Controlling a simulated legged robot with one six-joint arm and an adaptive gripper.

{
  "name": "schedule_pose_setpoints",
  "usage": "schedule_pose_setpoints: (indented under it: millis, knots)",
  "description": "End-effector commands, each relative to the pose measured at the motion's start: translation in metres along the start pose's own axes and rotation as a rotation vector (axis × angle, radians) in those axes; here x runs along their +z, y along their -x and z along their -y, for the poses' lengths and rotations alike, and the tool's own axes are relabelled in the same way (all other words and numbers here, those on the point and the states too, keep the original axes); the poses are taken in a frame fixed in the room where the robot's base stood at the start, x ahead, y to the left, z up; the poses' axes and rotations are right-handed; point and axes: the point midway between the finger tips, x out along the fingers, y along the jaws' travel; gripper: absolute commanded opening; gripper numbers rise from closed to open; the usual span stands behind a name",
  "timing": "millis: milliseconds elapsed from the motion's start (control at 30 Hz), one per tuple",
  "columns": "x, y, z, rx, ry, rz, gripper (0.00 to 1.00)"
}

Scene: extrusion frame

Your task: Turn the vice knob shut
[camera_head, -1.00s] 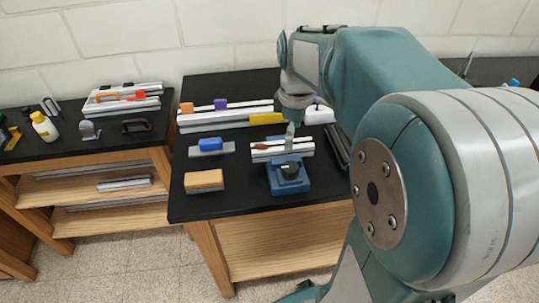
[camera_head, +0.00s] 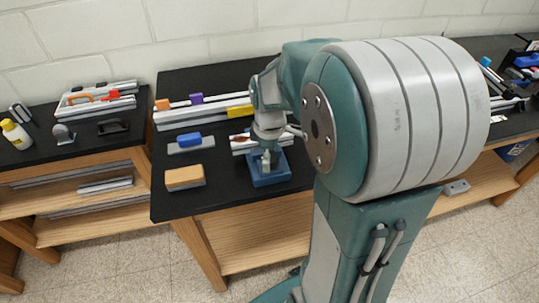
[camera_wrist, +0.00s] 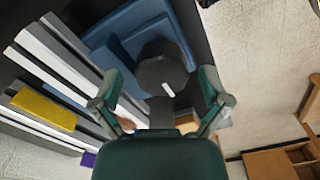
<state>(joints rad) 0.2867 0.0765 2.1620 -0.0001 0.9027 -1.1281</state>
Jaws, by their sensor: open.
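The blue vice (camera_head: 268,180) sits on the black bench top near its front edge, and its blue body (camera_wrist: 125,32) also fills the upper part of the wrist view. Its dark round knob (camera_wrist: 160,72), with a white mark, lies between my fingers in the wrist view. My gripper (camera_wrist: 160,88) is open, with one finger on each side of the knob and a gap on both sides. In the head view my gripper (camera_head: 267,160) is right above the vice and hides the knob.
A tan block (camera_head: 185,178) and a blue block (camera_head: 189,138) on a grey plate lie left of the vice. Aluminium extrusions (camera_head: 175,119) with a yellow piece (camera_head: 240,112) lie behind. A lower bench (camera_head: 95,150) stands at left.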

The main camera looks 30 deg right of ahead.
Motion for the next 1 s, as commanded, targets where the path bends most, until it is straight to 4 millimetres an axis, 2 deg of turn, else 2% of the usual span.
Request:
schedule_pose_setpoints:
  millis: [33,200,667,1000]
  knots:
    - [-0.0001,0.0001,0.0000,0.000,0.000,0.000,0.87]
    - [-0.0001,0.0002,0.0000,0.000,0.000,0.000,0.13]
    - [-0.0002,-0.0002,0.0000,-0.001,-0.049,0.000,0.14]
    - [-0.0001,-0.0004,-0.0006,-0.002,-0.285,0.000,0.14]
